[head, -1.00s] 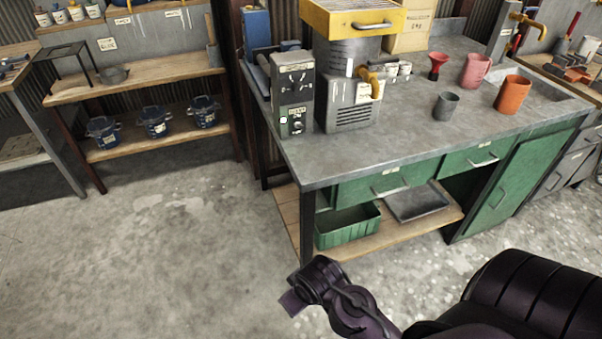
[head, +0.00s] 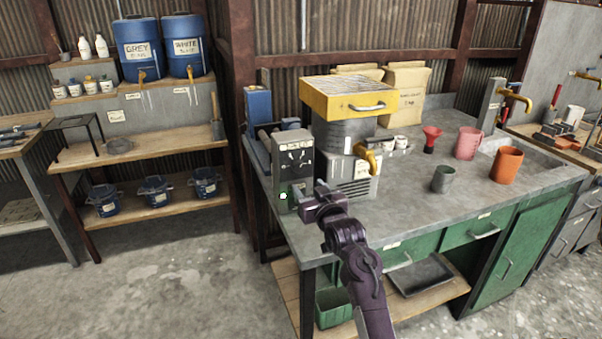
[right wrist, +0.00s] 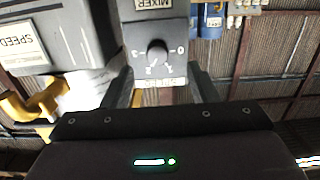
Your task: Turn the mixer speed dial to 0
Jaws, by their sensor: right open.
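The mixer speed dial is a round dark knob (right wrist: 157,52) on a grey panel (right wrist: 136,40) in the right wrist view. A numbered scale runs around it, with 0 at the picture's right and 3 at its left. I cannot tell its exact setting. A MIXER label (right wrist: 152,4) is above it. My right gripper (right wrist: 162,80) is open, with its fingers either side of the panel's lower part and nothing held. In the head view, my right gripper (head: 312,205) is in front of the grey control box (head: 293,160) and hides part of its lower face. My left gripper is out of view.
The box stands on the grey workbench (head: 400,210), beside a machine with a yellow top (head: 345,98) and yellow spout (head: 367,155). The bench's front middle is clear.

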